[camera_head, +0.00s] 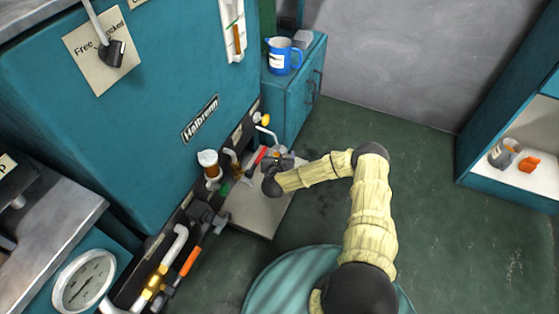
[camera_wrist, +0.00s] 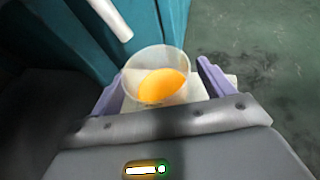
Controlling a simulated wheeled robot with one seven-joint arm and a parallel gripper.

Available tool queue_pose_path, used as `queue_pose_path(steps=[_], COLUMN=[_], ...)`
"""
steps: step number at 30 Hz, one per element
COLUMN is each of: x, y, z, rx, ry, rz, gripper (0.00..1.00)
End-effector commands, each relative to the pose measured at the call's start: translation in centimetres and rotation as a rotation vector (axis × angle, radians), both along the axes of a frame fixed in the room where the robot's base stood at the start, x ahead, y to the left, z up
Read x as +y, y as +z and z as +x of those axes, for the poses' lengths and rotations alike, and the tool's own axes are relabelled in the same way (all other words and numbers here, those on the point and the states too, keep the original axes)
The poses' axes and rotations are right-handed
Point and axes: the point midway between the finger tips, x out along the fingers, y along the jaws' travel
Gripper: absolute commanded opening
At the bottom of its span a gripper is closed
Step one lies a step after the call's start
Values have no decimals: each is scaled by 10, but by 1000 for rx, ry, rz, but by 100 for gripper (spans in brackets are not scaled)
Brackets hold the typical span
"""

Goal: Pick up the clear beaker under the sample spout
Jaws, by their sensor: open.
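The clear beaker (camera_wrist: 133,84) shows in the wrist view, with orange liquid inside. It stands between the two purple fingers of my gripper (camera_wrist: 161,72). The fingers are spread, one on each side of it. A gap shows at the right finger; I cannot tell if the left one touches. A white spout pipe (camera_wrist: 112,20) is above and to the left of the beaker. In the head view my gripper (camera_head: 280,162) is low over the pale shelf in front of the teal machine. The beaker is mostly hidden or too small to tell there.
The pale shelf (camera_head: 255,215) juts from the teal machine (camera_head: 130,130). A white-capped amber bowl (camera_head: 211,167) and a red handle (camera_head: 260,155) are close to my gripper. A blue jug (camera_head: 279,57) stands on the cabinet behind. The floor to the right is clear.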

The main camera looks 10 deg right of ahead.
Motion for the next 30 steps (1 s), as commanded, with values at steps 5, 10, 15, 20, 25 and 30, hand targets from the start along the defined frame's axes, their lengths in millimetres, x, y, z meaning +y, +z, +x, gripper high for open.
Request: queue_pose_path(steps=[5,10,15,20,25,30], x=[0,0,0,0,0,0], y=[0,0,0,0,5,18], z=[0,0,0,0,0,0], rx=[0,0,-1,-1,-1,-1], ry=[0,0,0,0,0,0], rz=[0,0,0,0,0,1], gripper=[81,53,23,23,23,23])
